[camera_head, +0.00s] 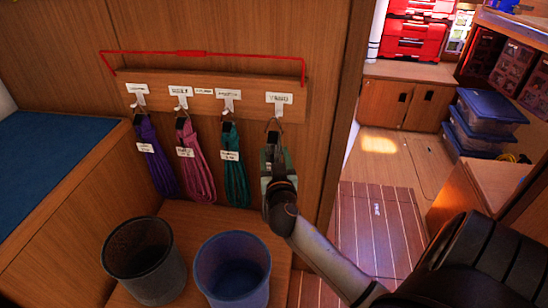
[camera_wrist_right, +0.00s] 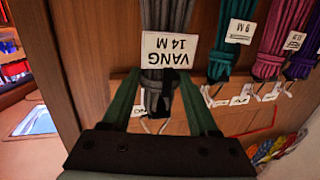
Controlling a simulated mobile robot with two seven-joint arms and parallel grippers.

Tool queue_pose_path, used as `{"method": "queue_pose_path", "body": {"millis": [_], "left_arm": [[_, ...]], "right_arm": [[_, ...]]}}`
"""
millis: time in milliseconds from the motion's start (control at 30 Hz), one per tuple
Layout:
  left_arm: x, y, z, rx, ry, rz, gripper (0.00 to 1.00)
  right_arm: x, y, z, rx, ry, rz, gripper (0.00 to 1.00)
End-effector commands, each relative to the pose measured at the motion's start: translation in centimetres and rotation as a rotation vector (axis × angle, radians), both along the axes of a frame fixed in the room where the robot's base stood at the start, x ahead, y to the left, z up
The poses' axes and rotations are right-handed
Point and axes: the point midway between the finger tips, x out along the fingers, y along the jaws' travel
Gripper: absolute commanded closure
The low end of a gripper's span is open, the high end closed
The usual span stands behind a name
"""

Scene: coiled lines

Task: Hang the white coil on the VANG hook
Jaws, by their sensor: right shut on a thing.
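The white coil (camera_wrist_right: 168,16) looks grey in the right wrist view, where the picture is upside down. Its tag reads VANG 14 M. My right gripper (camera_wrist_right: 160,98) has its two green fingers shut on the neck of the coil, just by the tag. In the head view my right gripper (camera_head: 274,162) is right below the VANG hook (camera_head: 278,112) and hides most of the coil. A dark loop shows between hook and gripper; I cannot tell whether it sits on the hook. My left gripper is not in view.
Purple (camera_head: 157,160), pink (camera_head: 195,165) and teal (camera_head: 234,170) coils hang on the other hooks of the wooden rail (camera_head: 205,90). A red line (camera_head: 235,55) runs above it. A dark bucket (camera_head: 142,262) and a blue bucket (camera_head: 232,272) stand below.

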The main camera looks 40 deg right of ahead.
Motion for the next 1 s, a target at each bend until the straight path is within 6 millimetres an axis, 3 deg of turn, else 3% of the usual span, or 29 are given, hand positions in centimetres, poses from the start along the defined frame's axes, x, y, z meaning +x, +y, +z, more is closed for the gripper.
{"method": "queue_pose_path", "body": {"millis": [700, 1000], "left_arm": [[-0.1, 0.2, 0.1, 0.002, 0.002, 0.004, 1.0], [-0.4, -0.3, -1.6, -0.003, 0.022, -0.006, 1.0]], "right_arm": [[2.7, -3.4, -0.2, -0.002, -0.002, 0.0, 1.0], [3.4, -4.2, -1.3, 0.001, -0.003, 0.0, 1.0]]}}
